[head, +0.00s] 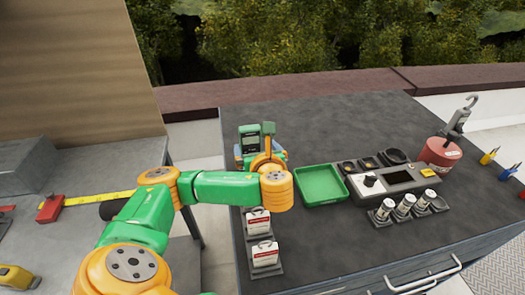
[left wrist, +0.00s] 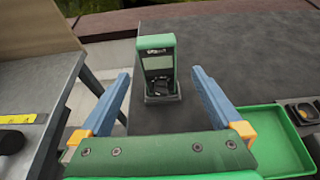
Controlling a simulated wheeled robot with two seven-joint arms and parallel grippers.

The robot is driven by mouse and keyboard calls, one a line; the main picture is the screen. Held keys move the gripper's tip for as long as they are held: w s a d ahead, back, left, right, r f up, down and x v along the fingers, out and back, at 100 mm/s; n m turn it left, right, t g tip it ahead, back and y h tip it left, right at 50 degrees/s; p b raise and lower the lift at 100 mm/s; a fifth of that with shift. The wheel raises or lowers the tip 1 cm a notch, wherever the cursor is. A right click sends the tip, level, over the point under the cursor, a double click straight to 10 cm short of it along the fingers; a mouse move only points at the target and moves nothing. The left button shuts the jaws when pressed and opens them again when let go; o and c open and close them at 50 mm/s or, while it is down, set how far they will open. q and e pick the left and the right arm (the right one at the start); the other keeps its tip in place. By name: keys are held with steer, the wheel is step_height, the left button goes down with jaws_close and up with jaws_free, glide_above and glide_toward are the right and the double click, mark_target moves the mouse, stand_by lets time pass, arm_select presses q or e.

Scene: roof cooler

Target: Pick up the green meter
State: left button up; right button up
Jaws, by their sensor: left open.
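The green meter (head: 249,137) stands upright near the back left of the dark tabletop, behind my left gripper in the head view. In the left wrist view the meter (left wrist: 158,62) has a green casing, a pale screen and a dark lower face, and it sits in a small grey holder (left wrist: 162,97). My left gripper (left wrist: 160,85) is open, with its two blue fingers spread to either side of the meter's line and the meter just beyond them. In the head view the left gripper (head: 261,150) partly hides the meter's lower part. My right gripper is not in view.
A green tray (head: 321,198) lies right of the meter, also in the left wrist view (left wrist: 300,152). A grey control unit (head: 395,180), several silver cylinders and a red canister (head: 440,152) stand farther right. White boxes (head: 259,222) stand in front. A gap separates the left bench (head: 85,165).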

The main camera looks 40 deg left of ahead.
mark_target(251, 141)
arm_select(q)
steer(key=shift+x, duration=0.85)
steer(key=x, duration=0.5)
steer(key=shift+a+f+p, duration=0.25)
steer(key=shift+f+p, duration=0.05)
steer(key=shift+p, duration=0.1)
steer(key=shift+s+d, duration=0.1)
steer(key=c, duration=1.3)
jaws_close()
steer(key=shift+r, duration=0.1)
steer(key=shift+r, duration=0.1)
